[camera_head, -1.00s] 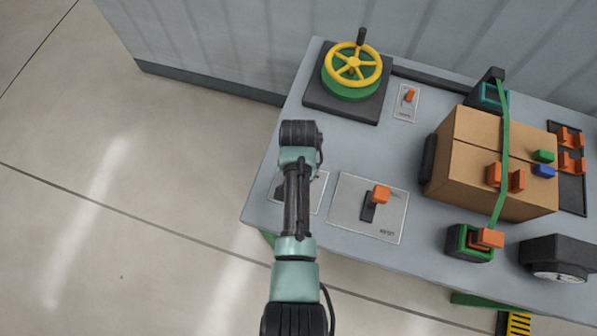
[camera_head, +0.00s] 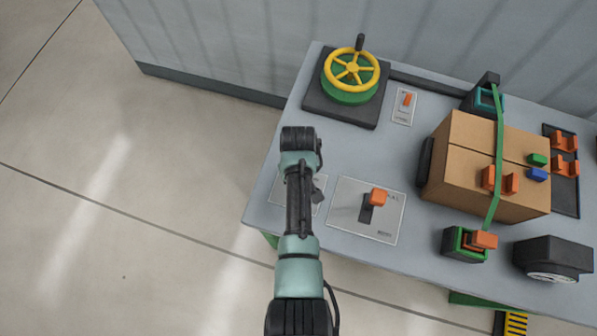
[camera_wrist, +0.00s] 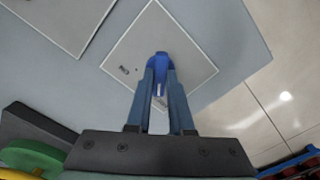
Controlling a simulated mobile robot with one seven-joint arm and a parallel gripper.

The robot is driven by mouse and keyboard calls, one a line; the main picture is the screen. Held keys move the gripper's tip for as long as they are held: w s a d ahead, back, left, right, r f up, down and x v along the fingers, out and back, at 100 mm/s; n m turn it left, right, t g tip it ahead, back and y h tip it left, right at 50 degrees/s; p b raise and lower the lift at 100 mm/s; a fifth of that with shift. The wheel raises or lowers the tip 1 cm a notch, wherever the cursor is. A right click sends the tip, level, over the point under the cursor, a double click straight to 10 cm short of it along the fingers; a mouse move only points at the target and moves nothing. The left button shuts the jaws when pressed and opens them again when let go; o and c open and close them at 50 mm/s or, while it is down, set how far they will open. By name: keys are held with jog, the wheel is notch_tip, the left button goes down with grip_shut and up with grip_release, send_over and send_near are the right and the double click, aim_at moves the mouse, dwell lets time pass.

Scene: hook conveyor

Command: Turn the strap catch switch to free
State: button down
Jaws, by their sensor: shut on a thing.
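In the wrist view, a blue switch handle (camera_wrist: 159,60) stands on a light square plate (camera_wrist: 125,45) with small print that I cannot read. My gripper (camera_wrist: 160,78) is shut on this handle, with one finger on each side. In the head view, my arm covers the handle, and only part of its plate (camera_head: 284,195) shows at the table's left front corner. I cannot read which way the switch points. Its name is not legible.
To the right is a plate with an orange lever (camera_head: 377,197). Behind are a yellow handwheel (camera_head: 350,70) and a small orange switch (camera_head: 407,100). A strapped cardboard box (camera_head: 465,150) sits further right, near a green buckle block (camera_head: 455,243) and a dial box (camera_head: 553,257).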

jog(key=shift+w+r+n, duration=0.1)
jog(key=shift+n, duration=0.4)
dwell(0.3)
jog(key=c, duration=0.8)
grip_release()
notch_tip(320, 180, up, 13)
jog(key=shift+b, duration=0.4)
